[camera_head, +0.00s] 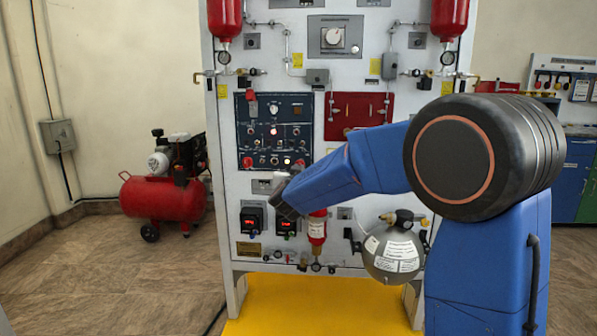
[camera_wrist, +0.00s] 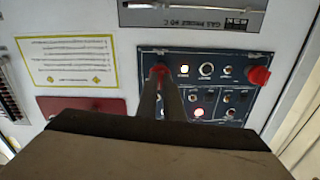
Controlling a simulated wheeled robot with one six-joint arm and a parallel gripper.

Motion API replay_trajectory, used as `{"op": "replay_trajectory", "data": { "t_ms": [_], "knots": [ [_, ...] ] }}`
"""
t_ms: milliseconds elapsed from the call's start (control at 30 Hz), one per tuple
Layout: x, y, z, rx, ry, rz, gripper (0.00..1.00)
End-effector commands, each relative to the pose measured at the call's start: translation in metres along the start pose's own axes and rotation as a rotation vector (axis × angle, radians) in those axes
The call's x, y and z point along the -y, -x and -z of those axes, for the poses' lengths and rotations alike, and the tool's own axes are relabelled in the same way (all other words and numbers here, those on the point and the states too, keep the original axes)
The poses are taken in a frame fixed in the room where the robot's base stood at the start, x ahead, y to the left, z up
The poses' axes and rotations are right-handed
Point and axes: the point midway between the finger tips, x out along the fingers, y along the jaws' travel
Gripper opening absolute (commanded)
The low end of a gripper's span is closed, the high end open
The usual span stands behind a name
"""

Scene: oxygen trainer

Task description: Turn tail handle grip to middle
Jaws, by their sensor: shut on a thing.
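The dark blue control panel (camera_head: 275,112) is on the front of the white trainer board. A red handle grip (camera_wrist: 160,69) is at the panel's lower right corner in the head view, and at the upper left of the panel in the inverted wrist view. My gripper (camera_wrist: 163,80) reaches it with two dark fingers close together, shut on the red grip. The fingers hide most of the grip, so its exact angle cannot be told. In the head view my gripper (camera_head: 297,172) is in front of the panel's lower right corner.
A second red knob (camera_wrist: 259,76) is at the panel's other lower corner. A red cover (camera_head: 357,115) is right of the panel. A red cylinder (camera_head: 317,228) and a grey sphere (camera_head: 392,250) are below. A red compressor (camera_head: 163,197) stands at left on the floor.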

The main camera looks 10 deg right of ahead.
Motion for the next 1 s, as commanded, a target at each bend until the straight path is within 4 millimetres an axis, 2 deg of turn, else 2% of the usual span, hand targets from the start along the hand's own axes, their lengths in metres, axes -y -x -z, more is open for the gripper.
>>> {"op": "replay_trajectory", "data": {
  "t_ms": [333, 833, 867, 900, 1000],
  "knots": [
    [-0.0004, 0.0002, -0.0010, 0.002, 0.124, 0.000, 0.00],
    [-0.0004, 0.0002, -0.0011, 0.002, 0.141, 0.000, 0.00],
    [-0.0004, 0.0002, -0.0011, 0.002, 0.141, 0.000, 0.14],
    [-0.0004, 0.0002, -0.0010, 0.002, 0.141, 0.000, 0.24],
    [-0.0003, 0.0001, -0.0008, 0.001, 0.141, 0.000, 0.26]
  ]
}}
